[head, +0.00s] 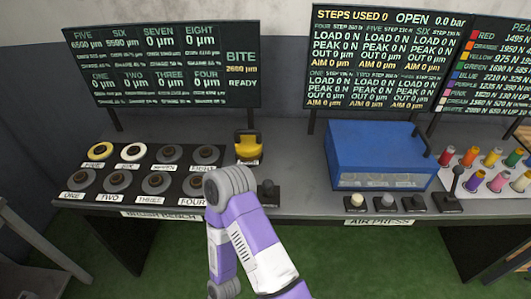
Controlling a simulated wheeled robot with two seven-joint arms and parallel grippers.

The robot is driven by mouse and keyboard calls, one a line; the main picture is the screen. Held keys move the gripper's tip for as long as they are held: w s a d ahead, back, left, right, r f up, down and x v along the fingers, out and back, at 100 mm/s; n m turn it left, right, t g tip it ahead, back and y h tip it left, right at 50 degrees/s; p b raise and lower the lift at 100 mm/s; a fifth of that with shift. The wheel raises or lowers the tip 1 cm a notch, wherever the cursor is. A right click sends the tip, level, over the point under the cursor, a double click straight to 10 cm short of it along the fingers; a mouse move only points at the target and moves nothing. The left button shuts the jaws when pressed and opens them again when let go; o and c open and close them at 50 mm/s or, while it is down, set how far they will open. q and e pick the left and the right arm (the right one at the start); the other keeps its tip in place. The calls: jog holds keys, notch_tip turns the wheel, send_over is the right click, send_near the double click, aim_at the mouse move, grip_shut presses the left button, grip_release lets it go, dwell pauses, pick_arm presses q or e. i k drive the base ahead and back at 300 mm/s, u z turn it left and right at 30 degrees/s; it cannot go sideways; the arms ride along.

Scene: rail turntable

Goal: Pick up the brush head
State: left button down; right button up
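A yellow block with a dark handle on top (248,148) stands on the bench, right of the board of numbered stations. It may be the brush head, but its small label is unreadable at this size. One of my arms, purple and white, rises from the bottom of the head view, bends at a grey joint just in front of the bench, and goes back down. It covers part of the bench front below and left of the yellow block. Neither of my grippers shows in the head view.
The black station board (137,190) holds several round pads, two with yellow or white tops. A dark knob (268,192) stands right of my arm. A blue press box (375,155) has several buttons and a lever in front. Coloured spools (492,157) stand far right. Display boards rise behind.

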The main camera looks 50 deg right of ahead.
aim_at(248, 146)
jog(key=z, duration=1.2)
